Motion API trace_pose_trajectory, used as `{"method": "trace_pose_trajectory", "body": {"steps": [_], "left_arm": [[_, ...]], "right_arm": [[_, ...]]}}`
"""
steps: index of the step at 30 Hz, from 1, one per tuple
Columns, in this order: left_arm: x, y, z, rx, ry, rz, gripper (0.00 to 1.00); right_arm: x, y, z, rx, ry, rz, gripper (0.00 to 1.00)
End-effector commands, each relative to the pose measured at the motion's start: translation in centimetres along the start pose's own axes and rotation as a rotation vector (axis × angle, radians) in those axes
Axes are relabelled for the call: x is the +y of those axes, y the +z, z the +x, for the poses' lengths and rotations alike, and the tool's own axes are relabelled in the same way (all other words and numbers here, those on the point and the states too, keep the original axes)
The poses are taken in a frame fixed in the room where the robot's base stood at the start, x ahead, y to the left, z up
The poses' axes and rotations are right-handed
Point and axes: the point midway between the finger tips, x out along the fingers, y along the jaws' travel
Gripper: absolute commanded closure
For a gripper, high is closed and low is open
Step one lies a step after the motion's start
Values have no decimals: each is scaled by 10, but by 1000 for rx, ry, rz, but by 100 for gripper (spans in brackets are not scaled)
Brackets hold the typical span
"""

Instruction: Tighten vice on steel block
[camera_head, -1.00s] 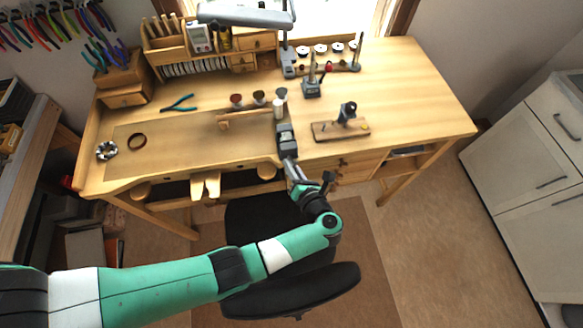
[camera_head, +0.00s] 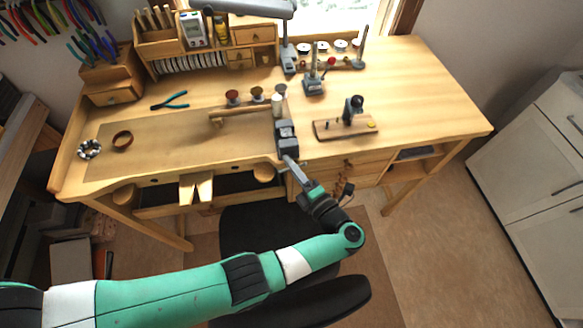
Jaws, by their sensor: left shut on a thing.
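A small grey vice (camera_head: 287,138) stands at the front edge of the wooden workbench (camera_head: 420,95), a little right of its middle. My left gripper (camera_head: 300,180) reaches up from below to the vice's front side, where it is shut on the vice handle; the handle itself is mostly hidden by the fingers. The steel block cannot be made out clearly between the small jaws. My left arm comes in from the lower left. My right gripper is not in view.
A wooden base with a dark tool (camera_head: 353,108) stands right of the vice. A black chair (camera_head: 260,232) is below the bench front. The bench's right side is clear.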

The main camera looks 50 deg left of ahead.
Motion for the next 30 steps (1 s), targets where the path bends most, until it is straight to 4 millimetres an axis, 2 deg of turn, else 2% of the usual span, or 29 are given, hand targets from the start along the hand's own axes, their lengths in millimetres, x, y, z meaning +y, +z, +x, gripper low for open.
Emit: {"method": "trace_pose_trajectory", "body": {"steps": [9,24,25,30], "left_arm": [[1,0,-1,1,49,108,100],[3,0,-1,1,59,127,100],[3,0,-1,1,59,126,82],[2,0,-1,0,57,127,54]], "right_arm": [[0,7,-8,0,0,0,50],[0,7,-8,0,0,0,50],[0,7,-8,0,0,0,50],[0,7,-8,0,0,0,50]]}}
